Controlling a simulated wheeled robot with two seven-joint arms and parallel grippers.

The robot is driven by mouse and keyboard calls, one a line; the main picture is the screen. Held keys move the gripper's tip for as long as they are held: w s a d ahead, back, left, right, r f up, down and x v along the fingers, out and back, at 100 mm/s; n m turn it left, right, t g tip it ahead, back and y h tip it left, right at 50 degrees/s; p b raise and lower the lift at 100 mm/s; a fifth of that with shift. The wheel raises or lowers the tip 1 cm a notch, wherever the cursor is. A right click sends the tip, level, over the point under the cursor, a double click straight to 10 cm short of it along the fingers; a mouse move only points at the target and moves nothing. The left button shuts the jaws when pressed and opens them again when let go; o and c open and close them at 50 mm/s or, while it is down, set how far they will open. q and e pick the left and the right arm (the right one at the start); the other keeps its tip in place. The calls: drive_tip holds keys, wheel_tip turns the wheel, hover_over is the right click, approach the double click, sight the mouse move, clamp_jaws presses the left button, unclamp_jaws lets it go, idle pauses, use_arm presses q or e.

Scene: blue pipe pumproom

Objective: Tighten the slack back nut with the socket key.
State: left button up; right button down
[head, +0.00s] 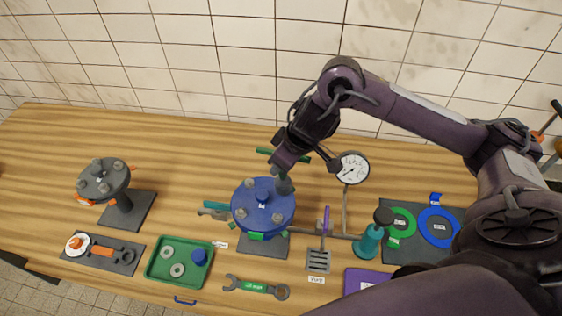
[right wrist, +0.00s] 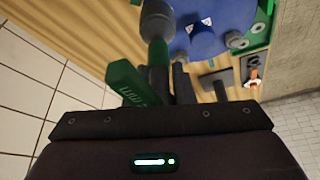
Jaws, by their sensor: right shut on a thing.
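The blue round flange (head: 262,203) stands on a grey base plate, with grey nuts around its top. My right gripper (head: 287,164) is above its back right edge, shut on the green socket key (head: 265,152). The key's grey socket (head: 285,184) points down at the back right nut position and hides any nut there; I cannot tell how far it is seated. The right wrist view shows the key's green bar (right wrist: 135,86) and grey socket (right wrist: 157,20) by the blue flange (right wrist: 215,28). My left gripper is not in view.
A dial gauge (head: 352,168) on a stand is close right of the flange. A teal bottle (head: 369,242), rings on a dark mat (head: 452,258), a green tray (head: 154,273), a spanner (head: 257,287) and a grey flange (head: 103,180) stand around. The back left tabletop is clear.

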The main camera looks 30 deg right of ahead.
drive_tip(key=shift+r, duration=0.45)
drive_tip(key=shift+r, duration=1.55)
